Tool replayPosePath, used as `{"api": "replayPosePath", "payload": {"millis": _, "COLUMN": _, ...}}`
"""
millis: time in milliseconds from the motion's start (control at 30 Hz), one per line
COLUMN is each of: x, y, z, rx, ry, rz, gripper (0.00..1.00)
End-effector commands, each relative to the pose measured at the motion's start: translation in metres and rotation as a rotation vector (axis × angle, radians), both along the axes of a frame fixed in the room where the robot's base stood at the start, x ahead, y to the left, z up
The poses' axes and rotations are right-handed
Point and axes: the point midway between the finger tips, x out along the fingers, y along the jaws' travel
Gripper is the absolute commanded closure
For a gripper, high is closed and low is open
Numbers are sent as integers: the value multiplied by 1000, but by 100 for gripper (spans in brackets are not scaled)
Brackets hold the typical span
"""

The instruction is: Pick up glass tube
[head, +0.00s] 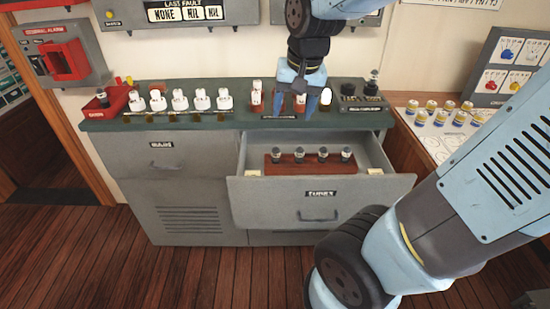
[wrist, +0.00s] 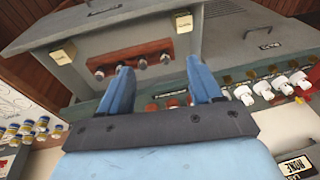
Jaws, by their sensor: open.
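Several small glass tubes (head: 323,154) with dark ends stand in a row in a red-brown rack (head: 290,168). The rack lies inside the open drawer (head: 319,209) labelled TUBES. In the wrist view, the rack (wrist: 130,54) and its tubes (wrist: 165,59) show beyond my fingertips. My gripper (head: 294,108) is above the back counter, behind and above the drawer, with its fingers pointing down.
The green-topped counter (head: 222,118) carries white fittings (head: 201,99) at left and red and white sockets (head: 257,95) near my gripper. Black knobs (head: 372,88) stand at right. A side desk (head: 445,130) holds several yellow-and-blue pieces. Floor is clear at front left.

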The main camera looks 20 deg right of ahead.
Motion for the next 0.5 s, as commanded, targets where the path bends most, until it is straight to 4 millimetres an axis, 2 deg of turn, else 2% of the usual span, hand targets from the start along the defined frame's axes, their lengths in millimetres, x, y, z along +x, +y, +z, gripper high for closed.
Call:
{"api": "replayPosePath", "payload": {"millis": 200, "x": 33, "y": 14, "z": -46, "rx": -23, "ry": 131, "rz": -138, "gripper": 36}}
{"api": "replayPosePath", "payload": {"millis": 500, "x": 66, "y": 32, "z": -110, "rx": -137, "ry": 243, "rz": -345, "gripper": 36}}
